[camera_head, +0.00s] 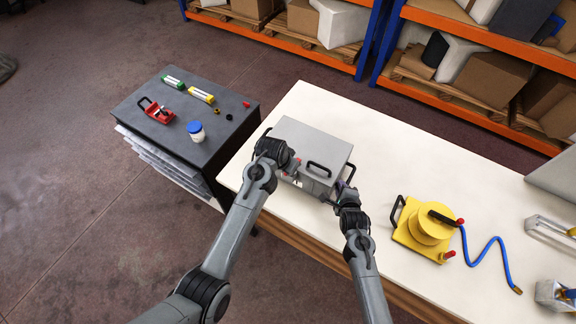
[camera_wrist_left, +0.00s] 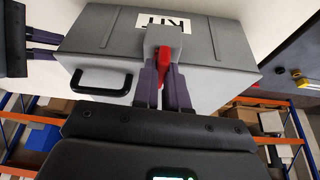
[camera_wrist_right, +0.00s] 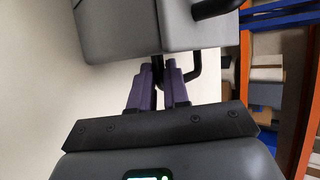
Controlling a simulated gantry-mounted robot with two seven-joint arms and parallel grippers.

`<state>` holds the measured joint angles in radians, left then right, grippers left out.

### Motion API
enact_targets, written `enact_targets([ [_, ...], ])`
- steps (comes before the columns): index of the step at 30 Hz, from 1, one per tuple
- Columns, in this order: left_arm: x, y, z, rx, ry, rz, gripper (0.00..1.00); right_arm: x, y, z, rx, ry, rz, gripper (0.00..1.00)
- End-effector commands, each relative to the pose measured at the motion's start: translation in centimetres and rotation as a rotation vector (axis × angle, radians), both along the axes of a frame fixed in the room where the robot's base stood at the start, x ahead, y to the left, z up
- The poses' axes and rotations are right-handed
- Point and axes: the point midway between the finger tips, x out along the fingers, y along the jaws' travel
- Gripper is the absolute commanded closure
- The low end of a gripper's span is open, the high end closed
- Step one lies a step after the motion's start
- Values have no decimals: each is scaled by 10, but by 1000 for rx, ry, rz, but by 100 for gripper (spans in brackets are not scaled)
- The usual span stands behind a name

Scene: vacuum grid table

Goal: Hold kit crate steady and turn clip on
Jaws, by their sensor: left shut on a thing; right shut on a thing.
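The grey kit crate (camera_head: 312,138) stands on the white table, with its KIT label (camera_wrist_left: 160,21) showing in the left wrist view. The red clip (camera_wrist_left: 164,62) sits at a grey block on the crate's front. My left gripper (camera_wrist_left: 163,84) is shut on the clip; in the head view my arm mostly hides it. My right gripper (camera_head: 346,187) is shut on the black side handle (camera_wrist_right: 158,90) at the crate's right end. A black front handle (camera_wrist_left: 101,83) beside the clip is free.
A yellow reel (camera_head: 428,228) with a blue hose (camera_head: 487,246) lies right of the crate. A dark side table (camera_head: 215,150) at left holds small parts and a blue-lidded jar (camera_head: 196,131). Orange and blue shelving (camera_head: 400,70) stands behind. White table behind the reel is clear.

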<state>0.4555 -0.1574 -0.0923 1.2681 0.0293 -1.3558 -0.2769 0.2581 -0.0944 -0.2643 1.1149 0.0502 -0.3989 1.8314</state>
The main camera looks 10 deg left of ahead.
Motion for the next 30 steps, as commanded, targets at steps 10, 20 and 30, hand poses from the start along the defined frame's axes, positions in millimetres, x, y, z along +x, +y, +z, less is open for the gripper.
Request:
enact_targets([
  [10, -2, 0, -3, 1, 6, 104, 100, 0, -1, 0, 1, 0, -3, 100],
  [20, -2, 0, -3, 0, 6, 114, 100, 0, -1, 0, 1, 0, -3, 100],
  [30, -1, 0, -2, 0, 4, 112, 62, 0, -1, 0, 1, 0, -3, 100],
])
